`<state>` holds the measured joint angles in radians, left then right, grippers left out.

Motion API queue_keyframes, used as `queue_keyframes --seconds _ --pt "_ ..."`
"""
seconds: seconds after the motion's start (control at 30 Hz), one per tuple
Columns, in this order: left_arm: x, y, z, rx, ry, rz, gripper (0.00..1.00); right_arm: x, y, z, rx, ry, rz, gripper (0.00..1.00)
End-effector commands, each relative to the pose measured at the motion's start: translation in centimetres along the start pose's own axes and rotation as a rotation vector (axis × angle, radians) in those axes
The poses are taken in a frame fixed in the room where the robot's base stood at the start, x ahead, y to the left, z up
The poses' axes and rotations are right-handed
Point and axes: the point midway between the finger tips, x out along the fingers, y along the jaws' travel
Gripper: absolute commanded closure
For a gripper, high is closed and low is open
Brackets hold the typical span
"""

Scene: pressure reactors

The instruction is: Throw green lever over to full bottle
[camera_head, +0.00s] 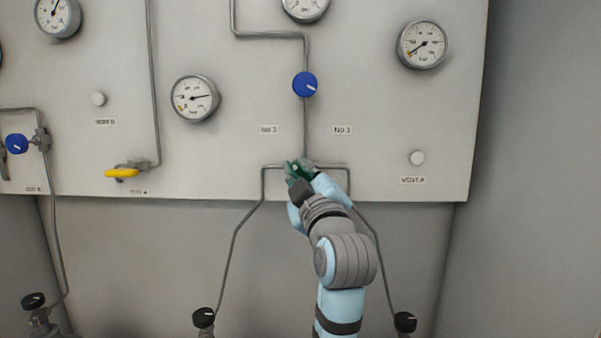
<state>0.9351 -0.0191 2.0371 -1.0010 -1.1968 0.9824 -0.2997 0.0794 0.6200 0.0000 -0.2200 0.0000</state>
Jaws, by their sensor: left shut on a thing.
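The green lever (291,169) is on the panel where the pipes branch, below the blue knob. My left gripper (297,172) is at the lever with its fingers shut on it. The gripper hides much of the lever, so its exact angle is hard to tell. Two bottle valves with black knobs show at the bottom, one on the left (204,318) and one on the right (405,322). Pipes run from them up to the branch. The bottles themselves are out of view. My right gripper is not in view.
A blue knob (305,84) sits above the lever. A yellow lever (122,173) and another blue knob (17,144) are at the left. Gauges (195,98) (422,45) are on the panel (240,60). The panel front right of the lever is mostly clear.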

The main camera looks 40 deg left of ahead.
Motion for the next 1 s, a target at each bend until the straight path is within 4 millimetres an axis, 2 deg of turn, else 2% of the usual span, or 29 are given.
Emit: queue_keyframes --seconds 0.07,0.1,0.2,0.77,0.87,1.0 --pt "0.0 -0.1 0.1 0.001 -0.004 -0.002 1.00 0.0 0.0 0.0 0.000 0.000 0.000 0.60" --pt "0.0 -0.1 0.1 0.001 -0.004 -0.002 0.83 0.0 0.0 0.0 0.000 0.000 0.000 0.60" --pt "0.0 -0.1 0.1 0.001 -0.003 -0.001 0.69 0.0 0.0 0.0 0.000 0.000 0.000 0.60" --pt "0.0 0.1 0.0 0.024 -0.001 0.009 0.69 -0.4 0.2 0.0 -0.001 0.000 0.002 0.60" --pt "0.1 0.4 -0.3 0.122 -0.001 0.048 0.69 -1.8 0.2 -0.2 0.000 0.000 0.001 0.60" --pt "0.3 1.1 -0.7 0.376 -0.001 0.152 0.69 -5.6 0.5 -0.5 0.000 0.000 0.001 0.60"
